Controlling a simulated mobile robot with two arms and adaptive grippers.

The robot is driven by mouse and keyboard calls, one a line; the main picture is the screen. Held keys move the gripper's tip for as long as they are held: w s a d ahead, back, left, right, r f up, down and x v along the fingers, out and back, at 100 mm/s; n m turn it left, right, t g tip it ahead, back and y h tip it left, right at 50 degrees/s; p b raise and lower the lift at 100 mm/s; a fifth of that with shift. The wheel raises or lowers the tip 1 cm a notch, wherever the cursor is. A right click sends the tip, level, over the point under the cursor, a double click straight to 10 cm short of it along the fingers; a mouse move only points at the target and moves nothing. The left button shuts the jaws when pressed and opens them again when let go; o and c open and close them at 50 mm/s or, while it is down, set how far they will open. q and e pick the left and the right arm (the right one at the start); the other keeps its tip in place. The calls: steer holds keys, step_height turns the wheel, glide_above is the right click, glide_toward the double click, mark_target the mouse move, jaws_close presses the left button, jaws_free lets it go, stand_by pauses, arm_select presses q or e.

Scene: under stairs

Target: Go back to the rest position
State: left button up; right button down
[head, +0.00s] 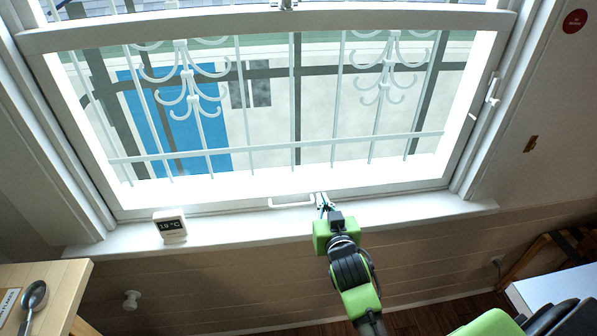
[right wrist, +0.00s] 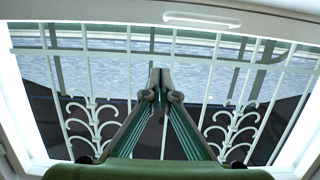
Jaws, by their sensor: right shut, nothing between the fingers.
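My right gripper (head: 323,203) is at the lower edge of the window, just right of the white handle (head: 291,203), above the sill. In the right wrist view its two fingers (right wrist: 160,80) meet at the tips with nothing between them. Behind them are the white window bars, and a white pull (right wrist: 202,20) shows on the frame at the top. I cannot tell whether the gripper touches the window frame. My left gripper is not in view.
The white sill (head: 240,228) runs under the window and carries a small thermometer (head: 170,227) at its left. A wooden table (head: 60,275) with a spoon (head: 34,297) is at lower left. A white surface (head: 560,285) is at lower right. Floor shows at the bottom.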

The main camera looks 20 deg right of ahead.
steer(key=shift+f, duration=0.1)
steer(key=s+a+f+n+g+y, duration=0.1)
steer(key=s+a+f+n+g, duration=0.2)
steer(key=s, duration=0.7)
steer(key=s+a+f+g+y, duration=0.2)
steer(key=s+a+f+g, duration=0.15)
steer(key=s, duration=0.65)
steer(key=s+a+f+n+g+y, duration=0.1)
steer(key=s+a+f+n+g, duration=0.25)
steer(key=s, duration=0.75)
step_height(320, 180, down, 26)
steer(key=s+m+g, duration=0.1)
steer(key=g, duration=0.2)
steer(key=s+d+f, duration=0.3)
steer(key=s+f, duration=1.3)
steer(key=s, duration=0.1)
steer(key=shift+s+g, duration=0.2)
steer(key=shift+g, duration=0.2)
steer(key=shift+f, duration=0.1)
